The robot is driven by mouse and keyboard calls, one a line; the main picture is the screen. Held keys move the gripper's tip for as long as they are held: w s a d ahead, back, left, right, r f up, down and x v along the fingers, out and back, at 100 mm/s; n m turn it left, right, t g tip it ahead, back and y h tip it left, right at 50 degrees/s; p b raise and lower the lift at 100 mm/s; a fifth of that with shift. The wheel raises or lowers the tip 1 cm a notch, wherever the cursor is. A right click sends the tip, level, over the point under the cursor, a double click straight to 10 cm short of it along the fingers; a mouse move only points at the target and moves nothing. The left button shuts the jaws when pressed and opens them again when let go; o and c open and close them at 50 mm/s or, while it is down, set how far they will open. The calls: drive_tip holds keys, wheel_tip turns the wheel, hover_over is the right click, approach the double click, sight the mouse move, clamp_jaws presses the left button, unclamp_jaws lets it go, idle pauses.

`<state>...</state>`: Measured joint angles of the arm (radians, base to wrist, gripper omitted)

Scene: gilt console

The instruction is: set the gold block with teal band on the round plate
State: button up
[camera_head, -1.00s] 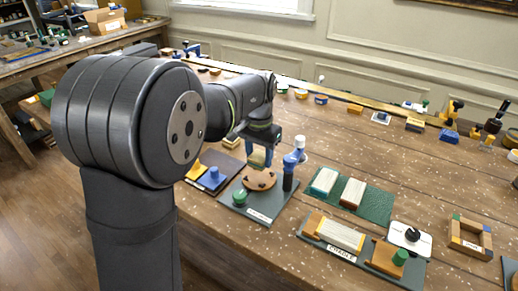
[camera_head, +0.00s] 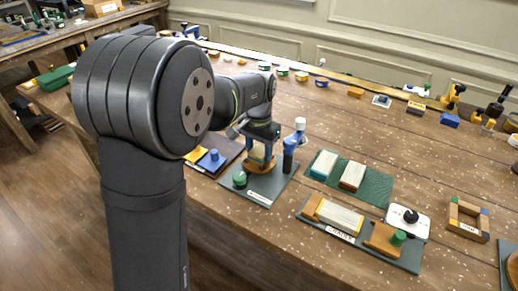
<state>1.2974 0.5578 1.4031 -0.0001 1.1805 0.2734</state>
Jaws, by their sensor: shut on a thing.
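The round plate (camera_head: 261,169) is a wooden disc on a dark base board with a green knob and a blue-and-white post. My gripper (camera_head: 257,157) points down directly over the plate, its fingertips close to the plate's top. It is shut on a small gold block (camera_head: 257,153), mostly hidden between the fingers. The teal band cannot be made out clearly. I cannot tell whether the block touches the plate.
The blue-and-white post (camera_head: 290,150) stands close to the right of my gripper, and the green knob (camera_head: 239,179) is in front. A yellow and blue piece board (camera_head: 212,158) is to the left. A green mat (camera_head: 377,190) with two blocks lies to the right.

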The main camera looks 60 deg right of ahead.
drive_tip(key=shift+f, duration=0.2)
idle(0.5)
drive_tip(key=o, duration=1.1)
drive_tip(key=shift+c, duration=0.2)
wheel_tip(320, 180, up, 18)
drive_tip(key=shift+f, duration=0.25)
